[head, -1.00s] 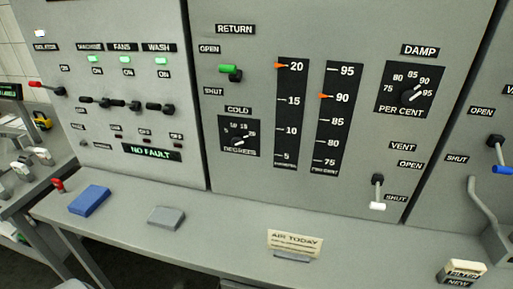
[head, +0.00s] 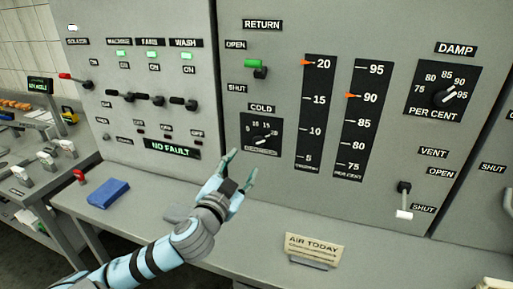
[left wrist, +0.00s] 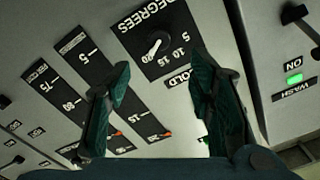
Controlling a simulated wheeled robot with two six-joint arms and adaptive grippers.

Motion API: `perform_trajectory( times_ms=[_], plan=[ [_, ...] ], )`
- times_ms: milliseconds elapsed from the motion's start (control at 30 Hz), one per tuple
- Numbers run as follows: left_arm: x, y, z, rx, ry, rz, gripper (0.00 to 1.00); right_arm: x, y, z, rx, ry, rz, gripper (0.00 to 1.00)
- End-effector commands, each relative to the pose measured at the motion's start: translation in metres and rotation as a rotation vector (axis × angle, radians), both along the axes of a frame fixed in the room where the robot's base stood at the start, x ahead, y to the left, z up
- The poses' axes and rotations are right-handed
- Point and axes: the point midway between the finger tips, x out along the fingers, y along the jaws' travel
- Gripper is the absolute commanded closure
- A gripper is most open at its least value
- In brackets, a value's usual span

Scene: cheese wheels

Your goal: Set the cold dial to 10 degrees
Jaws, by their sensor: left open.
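The cold dial (head: 262,134) is a small black plate with a round knob and a pale pointer, on the grey panel under the COLD label. Its pointer slants up and right, toward the high end of the scale; the exact reading is too small to tell. It also shows, turned over, in the left wrist view (left wrist: 157,44). My left gripper (head: 241,167) is open and empty, below the dial and apart from it. In the left wrist view its two green fingers (left wrist: 160,78) stand apart, with the dial beyond the gap. My right gripper is not in view.
Above the dial is the green-handled RETURN lever (head: 255,67). Right of it are two tall gauges (head: 317,115). The DAMP dial (head: 443,92) is further right.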

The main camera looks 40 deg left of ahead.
Motion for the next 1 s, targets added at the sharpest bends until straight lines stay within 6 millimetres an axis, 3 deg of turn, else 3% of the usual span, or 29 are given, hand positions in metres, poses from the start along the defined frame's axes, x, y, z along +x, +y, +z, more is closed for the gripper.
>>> perform_trajectory(
  times_ms=[200, 400, 567, 800, 1000],
  plan=[
    [0.059, 0.021, 0.001, -0.007, -0.002, 0.004, 0.52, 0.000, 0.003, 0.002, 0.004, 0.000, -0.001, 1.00],
    [0.102, 0.036, 0.000, -0.006, 0.002, 0.002, 0.52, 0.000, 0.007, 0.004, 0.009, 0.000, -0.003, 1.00],
    [0.114, 0.040, -0.001, -0.003, 0.002, 0.001, 0.52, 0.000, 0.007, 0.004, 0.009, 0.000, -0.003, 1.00],
    [0.115, 0.040, -0.001, -0.002, 0.004, 0.000, 0.52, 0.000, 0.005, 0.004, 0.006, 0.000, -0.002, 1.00],
    [0.115, 0.040, -0.001, -0.002, 0.004, 0.000, 0.84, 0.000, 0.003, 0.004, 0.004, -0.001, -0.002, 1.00]
  ],
)
